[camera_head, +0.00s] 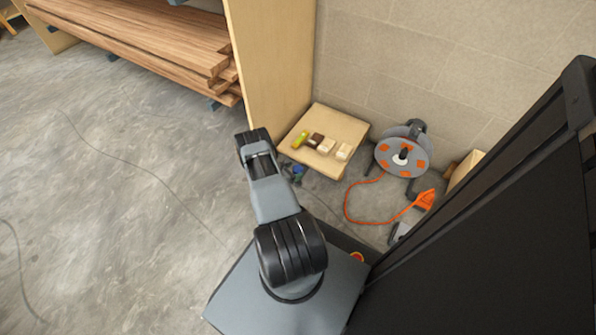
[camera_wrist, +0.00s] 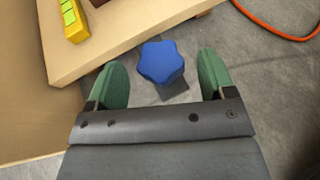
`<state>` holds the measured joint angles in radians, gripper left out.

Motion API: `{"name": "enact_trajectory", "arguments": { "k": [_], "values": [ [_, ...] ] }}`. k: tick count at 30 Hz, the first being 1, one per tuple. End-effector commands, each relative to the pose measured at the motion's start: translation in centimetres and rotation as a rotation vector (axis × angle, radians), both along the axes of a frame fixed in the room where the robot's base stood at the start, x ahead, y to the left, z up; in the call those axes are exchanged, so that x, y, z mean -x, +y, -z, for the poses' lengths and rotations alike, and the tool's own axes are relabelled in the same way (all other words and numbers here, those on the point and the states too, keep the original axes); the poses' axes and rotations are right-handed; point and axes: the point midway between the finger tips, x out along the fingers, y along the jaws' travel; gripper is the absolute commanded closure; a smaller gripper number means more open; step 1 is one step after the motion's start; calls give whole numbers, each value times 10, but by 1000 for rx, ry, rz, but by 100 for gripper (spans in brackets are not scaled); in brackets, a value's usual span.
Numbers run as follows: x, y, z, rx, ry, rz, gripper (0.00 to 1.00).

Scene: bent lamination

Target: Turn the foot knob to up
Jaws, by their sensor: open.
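The foot knob (camera_wrist: 160,63) is a blue, lobed star knob in the wrist view. It sits just beyond my fingertips, between them and roughly centred. A grey piece (camera_wrist: 173,88) shows under it. My gripper (camera_wrist: 162,80) has two green fingers spread wide, with nothing between them but the floor and the knob beyond. In the head view the blue knob (camera_head: 298,170) is small and partly hidden near the end of my arm, below the front edge of the wooden board. The fingers are hard to make out there. I cannot tell which position the knob is set to.
A low wooden board (camera_head: 331,120) holds several small blocks close to the knob. A wooden panel (camera_head: 268,60) stands left of it. A cable reel (camera_head: 403,152) with an orange cord (camera_head: 349,206) lies to the right. The floor at left (camera_head: 110,200) is mostly clear.

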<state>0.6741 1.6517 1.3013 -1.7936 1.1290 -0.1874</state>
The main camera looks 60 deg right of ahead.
Motion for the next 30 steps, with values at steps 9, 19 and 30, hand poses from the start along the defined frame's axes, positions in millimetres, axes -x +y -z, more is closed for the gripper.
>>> {"name": "enact_trajectory", "arguments": {
  "k": [9, 19, 30],
  "values": [
    [9, -22, 10, 0, -1, 1, 24],
    [9, -24, 10, 0, 0, 0, 24],
    [9, -24, 10, 0, 0, 0, 58]
  ]
}}
